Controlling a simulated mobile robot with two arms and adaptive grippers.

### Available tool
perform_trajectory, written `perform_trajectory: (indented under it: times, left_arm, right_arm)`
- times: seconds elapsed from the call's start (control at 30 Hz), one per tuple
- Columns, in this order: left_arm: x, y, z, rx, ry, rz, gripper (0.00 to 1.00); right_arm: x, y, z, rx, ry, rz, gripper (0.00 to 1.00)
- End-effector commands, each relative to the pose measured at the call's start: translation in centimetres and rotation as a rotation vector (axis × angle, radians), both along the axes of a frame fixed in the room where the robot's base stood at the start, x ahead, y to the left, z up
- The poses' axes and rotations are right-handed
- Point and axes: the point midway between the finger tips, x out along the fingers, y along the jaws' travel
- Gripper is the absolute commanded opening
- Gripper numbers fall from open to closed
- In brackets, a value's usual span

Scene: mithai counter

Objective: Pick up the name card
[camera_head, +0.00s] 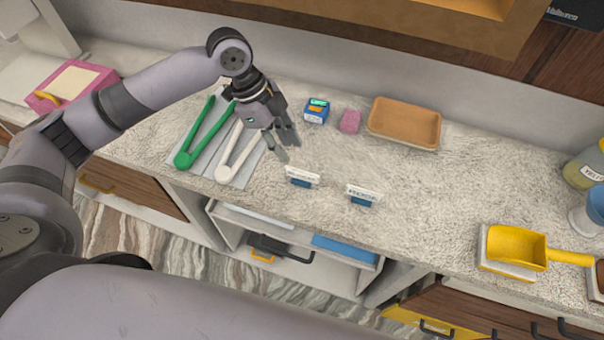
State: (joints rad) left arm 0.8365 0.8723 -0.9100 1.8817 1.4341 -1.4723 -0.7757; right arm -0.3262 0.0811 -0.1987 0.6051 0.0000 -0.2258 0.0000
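Two small white name cards in blue stands are on the speckled stone counter (420,225). One name card (303,173) is left of centre, and the other name card (364,192) is to its right, nearer the front edge. The print on both is too small to read. My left gripper (290,152) reaches in from the left and points down, just behind and left of the left card. Its fingers are apart with nothing visible between them, and they appear clear of the card. My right gripper is not in view.
Green tongs (190,146) and white tongs (226,162) lie left of the gripper. Behind are a blue box-shaped device (316,112), a pink block (350,121) and a brown tray (404,121). A yellow scoop (515,246) sits at the right. The counter between the cards and scoop is clear.

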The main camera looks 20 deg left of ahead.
Motion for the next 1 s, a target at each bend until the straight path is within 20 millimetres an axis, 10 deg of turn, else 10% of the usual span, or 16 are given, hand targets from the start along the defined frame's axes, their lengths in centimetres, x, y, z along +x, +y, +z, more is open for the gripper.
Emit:
perform_trajectory:
  times: [0.37,1.0]
  left_arm:
    - [-0.1,-1.8,-4.2,-0.001,0.000,0.000,0.28]
    - [-0.3,-3.9,-8.9,0.000,-0.001,-0.001,0.28]
  right_arm:
    - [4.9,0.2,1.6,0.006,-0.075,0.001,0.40]
    - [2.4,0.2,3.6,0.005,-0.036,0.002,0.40]
